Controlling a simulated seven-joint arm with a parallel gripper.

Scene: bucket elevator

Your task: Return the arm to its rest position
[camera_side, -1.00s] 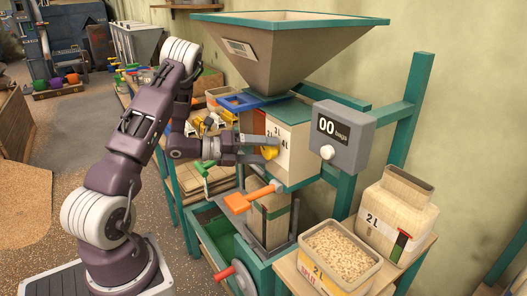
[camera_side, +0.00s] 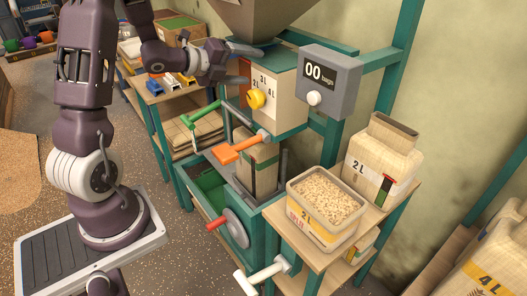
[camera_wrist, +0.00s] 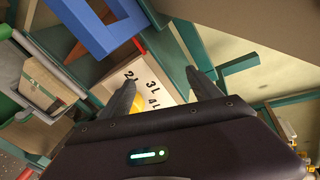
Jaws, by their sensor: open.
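My gripper (camera_side: 238,68) is open and empty, held up to the left of the white dial box (camera_side: 283,88) marked 2 L, 3 L and 4 L. The yellow knob (camera_side: 257,98) on that box is clear of my fingers, to the right of and below them in the side view. In the wrist view my two fingers (camera_wrist: 162,88) are spread, with the dial box (camera_wrist: 155,80) beyond them. There the yellow knob is mostly hidden behind my gripper's body.
The hopper (camera_side: 255,18) hangs above the dial box. A grey counter (camera_side: 328,75) reads 00 bags. Orange (camera_side: 240,150) and green (camera_side: 200,117) handles stick out below my gripper. A grain tub (camera_side: 325,205) and a 2 L container (camera_side: 383,160) stand at the right.

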